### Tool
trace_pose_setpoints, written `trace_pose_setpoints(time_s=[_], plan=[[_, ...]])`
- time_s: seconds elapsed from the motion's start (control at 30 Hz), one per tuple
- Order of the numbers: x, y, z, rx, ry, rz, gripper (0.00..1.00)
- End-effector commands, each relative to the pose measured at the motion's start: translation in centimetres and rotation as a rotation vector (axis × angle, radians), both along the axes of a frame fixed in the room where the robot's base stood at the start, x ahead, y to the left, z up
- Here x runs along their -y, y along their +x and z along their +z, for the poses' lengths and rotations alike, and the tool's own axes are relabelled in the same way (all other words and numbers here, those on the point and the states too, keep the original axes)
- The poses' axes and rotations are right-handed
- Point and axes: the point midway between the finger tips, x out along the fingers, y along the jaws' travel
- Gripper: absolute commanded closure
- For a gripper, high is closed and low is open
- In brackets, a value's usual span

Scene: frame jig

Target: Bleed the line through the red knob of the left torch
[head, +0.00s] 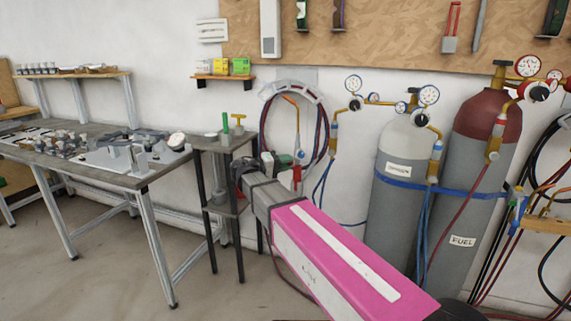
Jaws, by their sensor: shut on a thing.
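The left torch (298,140) hangs upright on the wall by the coiled hoses, its copper tip (290,99) at the top. Its red knob (297,174) shows low on the body, just right of my wrist, with a green part (284,158) beside it. My gripper (269,162) is at the lower end of this torch, mostly hidden by my own pink and grey arm. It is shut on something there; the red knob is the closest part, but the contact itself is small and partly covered. A second torch (548,198) is at the far right.
A grey cylinder (400,205) and a red-topped fuel cylinder (475,200) with gauges stand right of the torch, strapped in blue. A small dark stand (213,145) and a workbench (140,180) are at left. Loose hoses hang by the wall. Floor at lower left is clear.

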Motion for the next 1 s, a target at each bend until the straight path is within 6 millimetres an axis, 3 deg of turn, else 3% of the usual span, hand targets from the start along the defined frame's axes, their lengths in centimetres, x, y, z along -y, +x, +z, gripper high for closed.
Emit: trace_pose_setpoints(time_s=[0.5,1.0], plan=[[0.0,0.01,-0.18,-0.391,-0.184,0.0,0.96],[0.01,-0.01,-0.22,-0.532,-0.252,0.001,0.96]])
